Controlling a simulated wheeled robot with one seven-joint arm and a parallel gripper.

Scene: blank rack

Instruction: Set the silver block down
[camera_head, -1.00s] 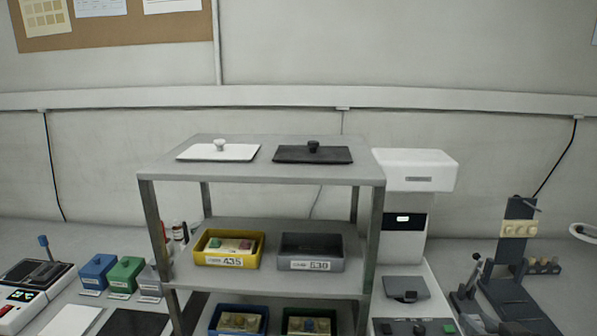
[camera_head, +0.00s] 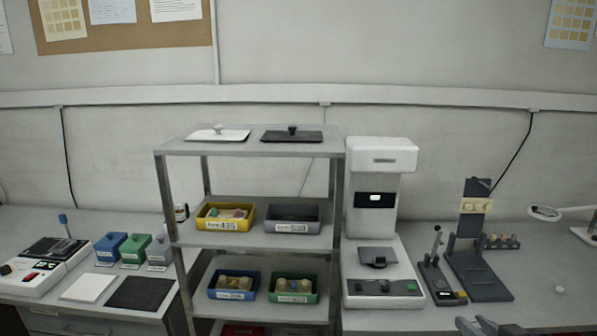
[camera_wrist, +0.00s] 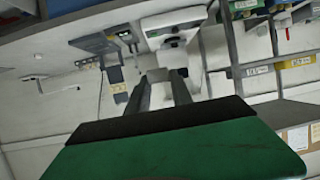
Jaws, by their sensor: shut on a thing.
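My gripper (camera_wrist: 165,78) shows in the wrist view, its two dark fingers reaching away from the camera. They are close together, with the silver block (camera_wrist: 161,92) between them as a small pale grey piece. Its outline is hard to tell against the pale background. It appears held clear of any surface. In the head view the held block cannot be made out; dark grey parts at the bottom right edge may be my arm.
A shelf rack (camera_head: 250,147) holds yellow, grey, blue and green bins. A white machine (camera_head: 382,155) and a dark stand (camera_head: 475,235) are to its right. Blue, green and grey boxes, a white plate (camera_head: 88,287) and a black plate (camera_head: 139,293) lie left. Free bench shows at right.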

